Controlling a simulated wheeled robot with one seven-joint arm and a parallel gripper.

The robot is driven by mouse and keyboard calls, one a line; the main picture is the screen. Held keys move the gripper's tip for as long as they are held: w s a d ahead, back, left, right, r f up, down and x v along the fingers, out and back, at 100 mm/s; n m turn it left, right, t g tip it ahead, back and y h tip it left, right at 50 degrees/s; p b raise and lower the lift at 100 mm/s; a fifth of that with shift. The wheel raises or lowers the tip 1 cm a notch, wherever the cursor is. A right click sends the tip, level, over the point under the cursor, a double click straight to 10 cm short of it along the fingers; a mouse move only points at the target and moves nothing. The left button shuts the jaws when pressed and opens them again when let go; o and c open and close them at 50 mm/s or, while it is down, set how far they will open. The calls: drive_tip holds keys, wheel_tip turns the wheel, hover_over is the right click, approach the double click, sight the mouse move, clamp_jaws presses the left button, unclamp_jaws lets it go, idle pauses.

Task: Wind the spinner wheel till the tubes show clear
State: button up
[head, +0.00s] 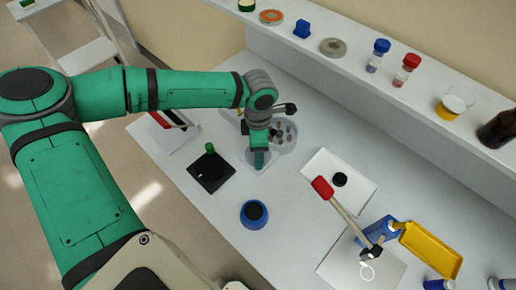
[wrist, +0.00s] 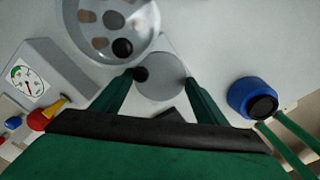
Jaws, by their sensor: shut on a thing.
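The spinner's round clear bowl (wrist: 150,22) is at the top of the wrist view, with several brownish-grey tubes (wrist: 88,17) and a large dark round part in it. It also shows in the head view (head: 292,142). The grey spinner wheel (wrist: 162,84), a flat disc with a dark knob (wrist: 140,74) at its left edge, lies just below the bowl. My gripper (wrist: 160,78) has a finger at each side of the wheel and is shut on it. In the head view my gripper (head: 259,160) points down at the spinner, hiding most of the wheel. The tubes look cloudy brown.
A gauge (wrist: 28,85) stands left of the wheel in the wrist view. A blue round pot (head: 254,214) and a black plate with a green knob (head: 210,170) are near. A red-ended lever (head: 322,187) rises at the right. A shelf (head: 370,75) with jars runs along the back.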

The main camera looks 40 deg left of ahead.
drive_tip(key=o, duration=1.1)
drive_tip(key=shift+c, duration=0.2)
wheel_tip(320, 180, up, 11)
